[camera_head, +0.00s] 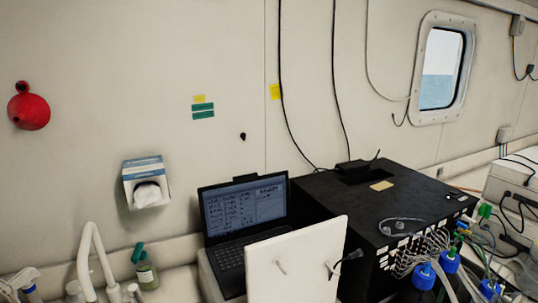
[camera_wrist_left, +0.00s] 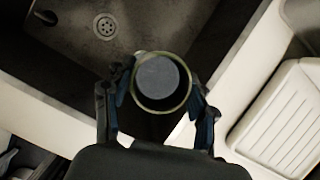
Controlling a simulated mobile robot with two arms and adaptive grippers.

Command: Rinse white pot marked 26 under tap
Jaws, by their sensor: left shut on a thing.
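My left gripper (camera_wrist_left: 160,92) shows in the left wrist view, its two fingers closed on opposite sides of a round pot (camera_wrist_left: 161,80). I look down on the pot's circular top, which has a pale yellowish rim around a grey disc. No number can be read on it. The pot is held over a dark sink basin (camera_wrist_left: 75,62), whose round drain (camera_wrist_left: 105,25) lies beyond it, up and to the left. A white curved tap (camera_head: 92,250) stands at the lower left of the head view. Neither gripper shows in the head view.
A soap bottle (camera_head: 146,270) stands right of the tap. A laptop (camera_head: 243,215), a white panel (camera_head: 296,265) and a black box (camera_head: 372,205) with many tubes fill the middle and right. A ribbed white tray (camera_wrist_left: 285,118) lies right of the sink.

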